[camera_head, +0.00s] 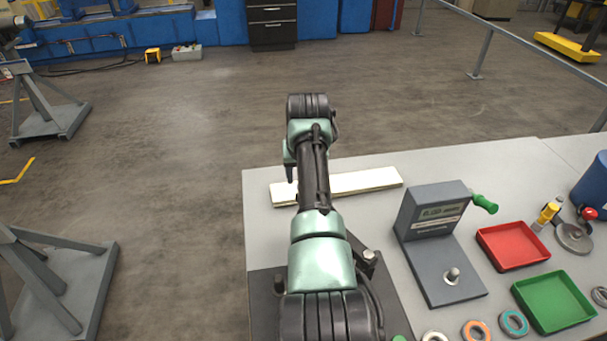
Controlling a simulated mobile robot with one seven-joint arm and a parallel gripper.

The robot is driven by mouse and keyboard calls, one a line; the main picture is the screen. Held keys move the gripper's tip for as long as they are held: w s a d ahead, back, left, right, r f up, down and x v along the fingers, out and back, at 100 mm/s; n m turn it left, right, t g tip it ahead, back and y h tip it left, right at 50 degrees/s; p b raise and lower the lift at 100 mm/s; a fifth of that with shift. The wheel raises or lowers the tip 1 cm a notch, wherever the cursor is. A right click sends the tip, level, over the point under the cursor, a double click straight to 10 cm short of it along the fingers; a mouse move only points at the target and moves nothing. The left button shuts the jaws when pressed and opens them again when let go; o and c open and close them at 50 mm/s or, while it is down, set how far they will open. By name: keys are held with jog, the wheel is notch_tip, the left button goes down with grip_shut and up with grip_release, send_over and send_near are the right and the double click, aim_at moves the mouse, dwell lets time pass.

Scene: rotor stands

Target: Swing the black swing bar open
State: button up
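I cannot pick out a black swing bar in the head view; my arm covers the middle of the picture and may hide part of the bench. My arm reaches forward from the bottom centre, over the grey bench (262,235), and folds down at its far end. The dark tip of my gripper (290,172) shows just left of the arm, above or near the left part of a cream bar (365,183) lying on the bench. The fingers are small and partly hidden, so I cannot tell whether they are apart or touch the bar.
Red (513,261) and green (556,317) trays lie further right, with several rings along the front. Grey floor stands (62,120) are at left.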

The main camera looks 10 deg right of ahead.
jog(key=shift+r, duration=0.1)
jog(key=b+v, duration=0.2)
jog(key=v, duration=1)
jog(key=shift+s+r, duration=0.15)
jog(key=shift+r, duration=0.25)
